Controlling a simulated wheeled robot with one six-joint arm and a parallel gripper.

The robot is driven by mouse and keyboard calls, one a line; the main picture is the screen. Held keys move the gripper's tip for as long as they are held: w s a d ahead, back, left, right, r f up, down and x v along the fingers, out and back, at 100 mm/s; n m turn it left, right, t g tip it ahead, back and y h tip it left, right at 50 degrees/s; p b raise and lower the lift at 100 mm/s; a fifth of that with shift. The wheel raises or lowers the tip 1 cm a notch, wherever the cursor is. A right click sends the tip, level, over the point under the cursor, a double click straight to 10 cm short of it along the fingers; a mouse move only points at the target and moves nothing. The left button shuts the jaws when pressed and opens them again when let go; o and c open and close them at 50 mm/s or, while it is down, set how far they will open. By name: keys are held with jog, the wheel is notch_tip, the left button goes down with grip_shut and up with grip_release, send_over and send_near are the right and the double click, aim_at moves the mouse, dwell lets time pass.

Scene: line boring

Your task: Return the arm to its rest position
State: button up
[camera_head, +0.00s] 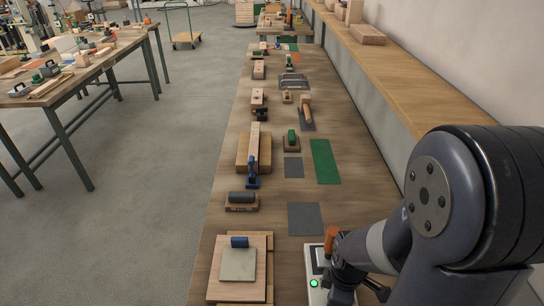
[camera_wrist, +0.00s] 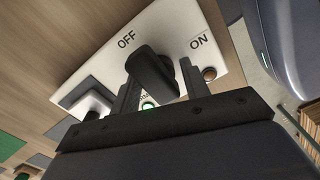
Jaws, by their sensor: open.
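My gripper (camera_wrist: 158,76) is open, with its two dark fingers on either side of a black rotary knob (camera_wrist: 150,70) in the wrist view. I cannot tell whether the fingers touch it. The knob stands on a white switch panel (camera_wrist: 165,33) marked OFF and ON; its upper end lies near the OFF label. A green lamp (camera_wrist: 148,105) is lit behind the fingers, and an amber lamp (camera_wrist: 209,73) sits below ON. In the head view, the panel (camera_head: 313,296) is at the bottom, with a lit green lamp (camera_head: 314,283); my arm partly hides it.
The long wooden bench (camera_head: 225,160) holds wooden blocks, grey pads and a green mat (camera_head: 325,161). A board with a grey plate (camera_head: 238,264) lies left of the panel. A wooden ledge (camera_head: 400,75) runs along the right wall. Open floor (camera_head: 140,200) lies left.

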jog(key=m, duration=0.4)
jog(key=shift+m, duration=0.4)
